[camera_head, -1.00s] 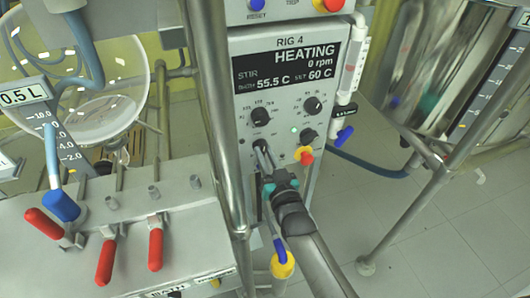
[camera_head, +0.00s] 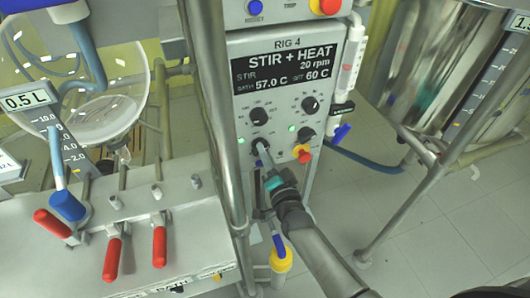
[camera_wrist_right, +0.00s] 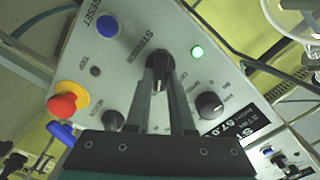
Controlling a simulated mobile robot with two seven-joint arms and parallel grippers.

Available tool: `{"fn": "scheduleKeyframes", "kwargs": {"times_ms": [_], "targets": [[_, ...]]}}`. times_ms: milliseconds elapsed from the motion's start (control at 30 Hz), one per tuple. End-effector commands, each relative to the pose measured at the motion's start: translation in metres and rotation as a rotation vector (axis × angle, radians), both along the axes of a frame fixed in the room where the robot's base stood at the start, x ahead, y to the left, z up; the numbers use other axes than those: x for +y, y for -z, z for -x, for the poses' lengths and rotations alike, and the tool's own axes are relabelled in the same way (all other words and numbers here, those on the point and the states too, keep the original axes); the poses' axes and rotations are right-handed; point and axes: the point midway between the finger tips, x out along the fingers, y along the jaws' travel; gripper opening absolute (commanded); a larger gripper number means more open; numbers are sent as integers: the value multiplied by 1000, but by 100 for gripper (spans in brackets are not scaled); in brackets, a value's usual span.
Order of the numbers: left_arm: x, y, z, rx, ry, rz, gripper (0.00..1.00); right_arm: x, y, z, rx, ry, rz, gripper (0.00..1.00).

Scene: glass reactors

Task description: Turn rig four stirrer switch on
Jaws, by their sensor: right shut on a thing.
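The rig four control panel (camera_head: 325,118) stands in the middle of the head view. Its display (camera_head: 288,68) reads STIR + HEAT, 20 rpm, 57.0 C, set 60 C. My right gripper (camera_head: 262,152) reaches up to the stirrer switch at the panel's lower left. In the right wrist view the black stirrer switch (camera_wrist_right: 160,66) sits between the fingertips of my right gripper (camera_wrist_right: 160,84), which is shut on it. A green lamp (camera_wrist_right: 197,51) beside the switch is lit. The fingers partly hide the switch in the head view. My left gripper is not in view.
A red-and-yellow stop button (camera_head: 302,153) and a black knob (camera_head: 306,134) are close right of my gripper. A metal post (camera_head: 222,150) runs just left of the panel. Red-handled valves (camera_head: 112,258) stand at lower left.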

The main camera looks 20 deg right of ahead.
Motion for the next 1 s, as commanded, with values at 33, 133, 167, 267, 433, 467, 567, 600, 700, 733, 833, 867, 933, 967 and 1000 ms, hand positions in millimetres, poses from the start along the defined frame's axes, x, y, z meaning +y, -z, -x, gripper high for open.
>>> {"fn": "scheduleKeyframes", "kwargs": {"times_ms": [33,133,167,267,433,467,567,600,700,733,833,867,933,967,1000], "targets": [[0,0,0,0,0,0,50,0,1,0,2,0,-20,0],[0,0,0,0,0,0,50,0,1,0,3,0,-51,0],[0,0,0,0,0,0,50,0,1,0,3,0,-59,0],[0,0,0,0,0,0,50,0,1,0,4,0,-77,0],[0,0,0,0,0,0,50,0,1,0,4,0,-91,0],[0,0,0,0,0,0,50,0,1,0,5,0,-92,0],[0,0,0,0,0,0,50,0,1,0,5,0,-93,0],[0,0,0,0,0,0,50,0,1,0,5,0,-93,0],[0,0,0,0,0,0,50,0,1,0,5,0,-93,0],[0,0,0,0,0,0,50,0,1,0,5,0,-93,0],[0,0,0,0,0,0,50,0,1,0,5,0,-93,31],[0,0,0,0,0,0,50,0,1,0,5,0,-92,35],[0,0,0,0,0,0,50,0,1,0,4,0,-91,42],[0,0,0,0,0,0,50,0,1,0,4,0,-91,46],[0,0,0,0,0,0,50,0,1,0,4,0,-91,50]]}}
